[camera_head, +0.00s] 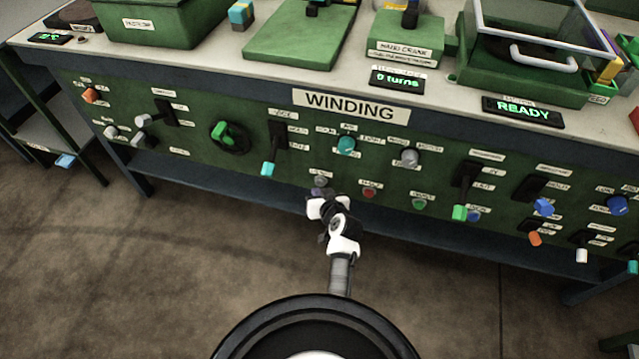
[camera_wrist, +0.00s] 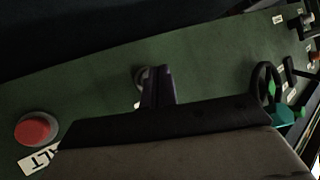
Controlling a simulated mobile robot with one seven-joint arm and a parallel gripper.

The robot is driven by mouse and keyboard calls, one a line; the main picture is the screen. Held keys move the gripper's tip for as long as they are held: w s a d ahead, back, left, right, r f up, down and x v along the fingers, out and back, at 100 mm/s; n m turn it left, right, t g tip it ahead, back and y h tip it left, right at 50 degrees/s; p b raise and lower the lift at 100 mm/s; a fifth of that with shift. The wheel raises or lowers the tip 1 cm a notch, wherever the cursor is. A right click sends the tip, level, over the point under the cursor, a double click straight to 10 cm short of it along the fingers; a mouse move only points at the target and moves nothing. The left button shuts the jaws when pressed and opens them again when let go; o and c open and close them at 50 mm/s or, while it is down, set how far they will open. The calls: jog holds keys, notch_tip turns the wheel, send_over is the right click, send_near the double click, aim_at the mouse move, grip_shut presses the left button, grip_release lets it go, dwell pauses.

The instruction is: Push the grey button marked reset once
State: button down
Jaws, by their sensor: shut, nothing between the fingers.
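The grey button (camera_head: 320,181) is on the green front panel in the head view, below a small label that is too small to read. In the wrist view the grey button (camera_wrist: 140,75) shows as a pale round edge, mostly hidden behind the fingers. My gripper (camera_head: 322,193) is just below and in front of the button in the head view. In the wrist view my gripper (camera_wrist: 158,74) is shut and empty, with its tips overlapping the button. I cannot tell whether they touch it.
A red button (camera_head: 369,192) is just right of the grey one; in the wrist view this red button (camera_wrist: 36,131) is at the left. A green button (camera_head: 419,203) is farther right. A teal-tipped lever (camera_head: 268,168) is to the left. The bench top (camera_head: 215,60) overhangs the panel.

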jog(key=s, duration=0.1)
jog(key=s+a+p, duration=0.1)
jog(key=s, duration=0.2)
jog(key=shift+s+a, duration=0.3)
jog(key=shift+s, duration=0.1)
dwell(0.8)
